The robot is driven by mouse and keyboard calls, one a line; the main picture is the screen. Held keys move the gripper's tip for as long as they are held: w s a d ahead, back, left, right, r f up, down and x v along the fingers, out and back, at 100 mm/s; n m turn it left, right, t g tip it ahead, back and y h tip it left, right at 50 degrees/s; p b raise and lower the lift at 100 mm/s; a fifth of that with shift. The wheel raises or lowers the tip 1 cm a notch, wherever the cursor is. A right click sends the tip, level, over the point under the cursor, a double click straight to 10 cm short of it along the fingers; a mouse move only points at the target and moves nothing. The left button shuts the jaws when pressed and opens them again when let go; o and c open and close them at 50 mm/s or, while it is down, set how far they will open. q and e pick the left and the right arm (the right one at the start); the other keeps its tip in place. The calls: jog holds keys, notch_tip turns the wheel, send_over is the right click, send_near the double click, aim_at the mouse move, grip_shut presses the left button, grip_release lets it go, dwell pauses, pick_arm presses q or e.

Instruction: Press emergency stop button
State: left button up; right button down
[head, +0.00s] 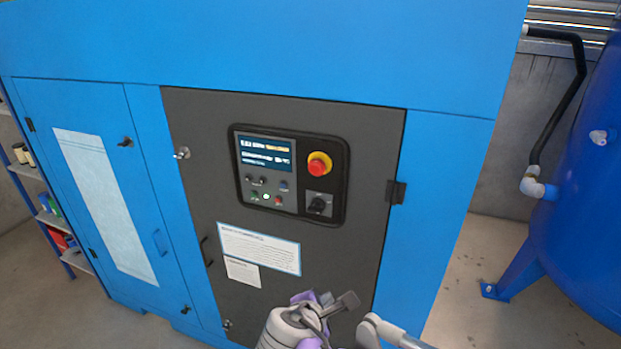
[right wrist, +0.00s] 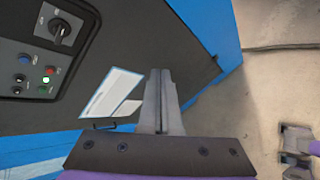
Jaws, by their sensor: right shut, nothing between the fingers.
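The emergency stop button (head: 319,166) is a red knob on a yellow ring, at the upper right of the black control panel (head: 336,185) on the dark grey cabinet door. It is out of the right wrist view, where part of the panel (right wrist: 15,50) shows at upper left. My right gripper (head: 345,302) is low in front of the door, below and apart from the button. In the right wrist view its fingers (right wrist: 160,75) are together and empty. My left gripper is not in view.
The panel also has a lit screen (head: 265,152), small buttons and a black rotary switch (head: 318,205). Labels (head: 260,248) sit below it. A blue tank (head: 585,200) stands at right and a shelf (head: 50,220) at left. The space before the panel is clear.

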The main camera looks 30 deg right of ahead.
aim_at(315, 171)
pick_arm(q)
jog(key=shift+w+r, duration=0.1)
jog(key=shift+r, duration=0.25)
pick_arm(e)
jog(key=w+a+r+n+t+h, duration=0.2)
jog(key=w+r+n, duration=0.2)
jog(key=r, duration=0.4)
jog(key=w+a+r+n+t+h, duration=0.1)
jog(key=w+r+n+t+h, duration=0.2)
jog(key=w+r+n, duration=0.2)
notch_tip(315, 171, up, 4)
jog(key=shift+w+a+r+n+h, duration=0.2)
jog(key=shift+a+n+h, duration=0.15)
jog(key=shift+n, duration=0.75)
jog(key=p+x, duration=0.2)
jog(key=x, duration=1.2)
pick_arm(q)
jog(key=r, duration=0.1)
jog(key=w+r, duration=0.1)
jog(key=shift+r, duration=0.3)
